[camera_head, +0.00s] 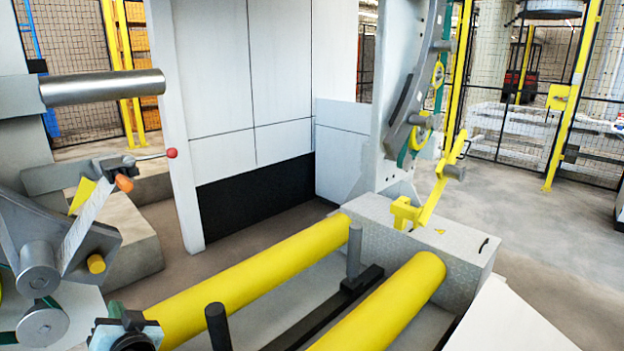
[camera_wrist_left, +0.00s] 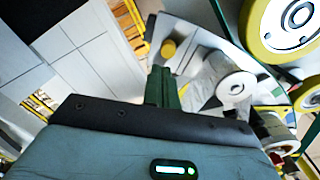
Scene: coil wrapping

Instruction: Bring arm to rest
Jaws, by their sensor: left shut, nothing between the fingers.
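My left gripper (camera_head: 128,318) is at the bottom left of the head view, in front of the near end of the long yellow roller (camera_head: 250,262). Its fingers are together with nothing seen between them. In the left wrist view my left gripper (camera_wrist_left: 164,88) shows as dark green closed fingers, pointing toward a grey machine part with rollers. My right gripper is in neither view.
A second yellow roller (camera_head: 385,305) lies to the right, with dark upright posts (camera_head: 217,325) between the two. A grey machine unit (camera_head: 50,245) with a steel roller (camera_head: 103,87) above stands at left. A ring frame (camera_head: 405,100) stands behind. Open floor (camera_head: 560,240) lies right.

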